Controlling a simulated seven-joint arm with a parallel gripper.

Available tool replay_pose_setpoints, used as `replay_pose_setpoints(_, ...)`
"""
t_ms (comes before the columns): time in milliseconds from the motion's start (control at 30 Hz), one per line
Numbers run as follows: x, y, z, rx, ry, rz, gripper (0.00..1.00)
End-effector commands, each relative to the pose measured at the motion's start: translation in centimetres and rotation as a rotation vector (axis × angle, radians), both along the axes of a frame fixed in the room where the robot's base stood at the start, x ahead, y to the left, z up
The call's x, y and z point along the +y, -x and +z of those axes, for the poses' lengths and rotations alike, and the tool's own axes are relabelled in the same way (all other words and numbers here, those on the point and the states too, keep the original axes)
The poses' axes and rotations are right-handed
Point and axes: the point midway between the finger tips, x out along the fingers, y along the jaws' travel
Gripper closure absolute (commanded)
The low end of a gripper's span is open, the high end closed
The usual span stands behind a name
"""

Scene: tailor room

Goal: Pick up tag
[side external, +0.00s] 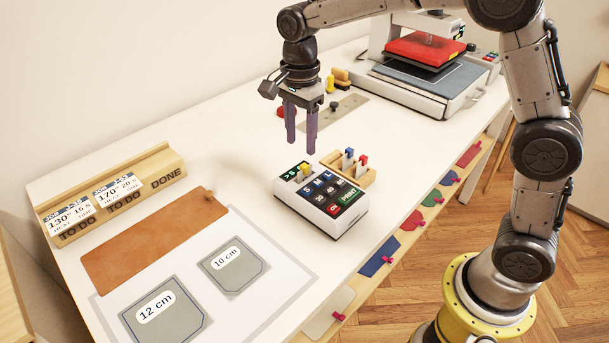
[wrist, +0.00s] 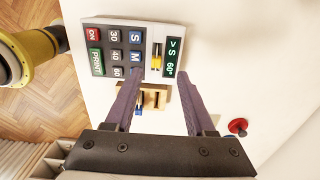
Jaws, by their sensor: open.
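I cannot tell which thing is the tag. Two white printed job cards stand in a wooden rack (side external: 165,187) at the left: the front card (side external: 69,216) reads 130° and the rear card (side external: 118,188) reads 170°. A keypad device (side external: 322,196) with a PRINT button lies mid-table, with a yellow piece (side external: 304,168) on its top; the device (wrist: 147,48) and yellow piece (wrist: 156,57) also show in the wrist view. My gripper (side external: 300,147) is open and empty above the table, behind the device. Its fingers (wrist: 157,80) point toward the device's edge in the wrist view.
A wooden holder (side external: 362,180) with red and blue pieces sits beside the device. A brown leather strip (side external: 150,242) and grey plates marked 12 cm (side external: 165,325) and 10 cm (side external: 233,283) lie left. A heat press (side external: 425,85) stands at the back right.

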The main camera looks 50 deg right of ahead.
Motion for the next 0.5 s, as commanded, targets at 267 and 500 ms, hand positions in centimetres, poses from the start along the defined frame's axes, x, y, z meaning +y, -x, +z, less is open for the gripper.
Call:
replay_pose_setpoints(267, -0.2, 0.2, -2.0, 0.001, 0.000, 0.000, 0.45)
replay_pose_setpoints(500, -0.4, 0.7, -5.3, 0.001, 0.000, 0.000, 0.45)
